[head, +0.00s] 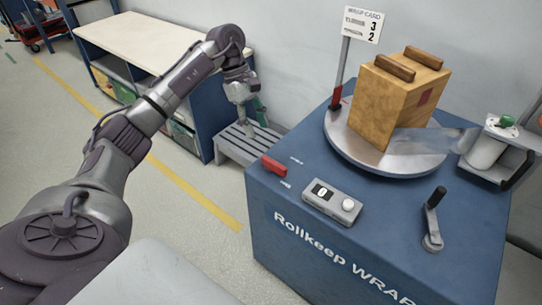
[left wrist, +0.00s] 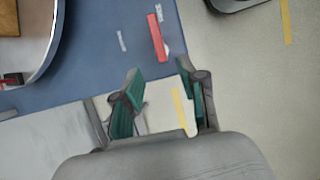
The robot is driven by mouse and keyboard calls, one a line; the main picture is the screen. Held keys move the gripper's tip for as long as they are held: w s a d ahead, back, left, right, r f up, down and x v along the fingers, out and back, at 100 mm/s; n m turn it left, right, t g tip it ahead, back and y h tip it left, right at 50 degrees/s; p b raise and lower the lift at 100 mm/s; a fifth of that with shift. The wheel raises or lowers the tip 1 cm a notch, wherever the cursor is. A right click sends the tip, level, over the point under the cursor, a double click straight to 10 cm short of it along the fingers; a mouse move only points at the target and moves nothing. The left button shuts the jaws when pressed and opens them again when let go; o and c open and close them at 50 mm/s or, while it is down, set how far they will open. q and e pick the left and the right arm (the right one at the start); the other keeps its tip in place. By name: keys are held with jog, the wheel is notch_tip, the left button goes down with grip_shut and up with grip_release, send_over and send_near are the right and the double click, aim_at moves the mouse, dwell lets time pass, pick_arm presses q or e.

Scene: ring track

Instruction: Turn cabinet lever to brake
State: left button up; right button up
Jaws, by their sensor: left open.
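The blue wrapping cabinet (head: 370,250) stands at the right in the head view. Its red lever (head: 274,166) lies on the top near the left edge, between two small white labels too small to read. The lever also shows in the left wrist view (left wrist: 158,38), with labels beside it. My left gripper (head: 258,115) is left of the cabinet, beyond the lever, and touches nothing that I can see. Its green-padded fingers are apart and empty in the left wrist view (left wrist: 160,78). My right gripper is not in view.
A turntable (head: 350,150) carries a wooden box (head: 400,95). A counter box (head: 332,201) reading 0 and a crank (head: 433,220) sit in front. A card post (head: 345,65) rises behind the lever. A slatted grey stand (head: 243,147) and a workbench (head: 140,40) are to the left.

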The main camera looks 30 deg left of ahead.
aim_at(269, 159)
pick_arm(q)
jog(key=b+x, duration=0.1)
jog(key=x, duration=0.9)
jog(key=shift+r, duration=0.1)
jog(key=shift+d+f, duration=0.25)
jog(key=shift+f, duration=0.2)
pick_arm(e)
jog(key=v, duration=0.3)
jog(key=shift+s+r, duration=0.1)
pick_arm(q)
grip_shut()
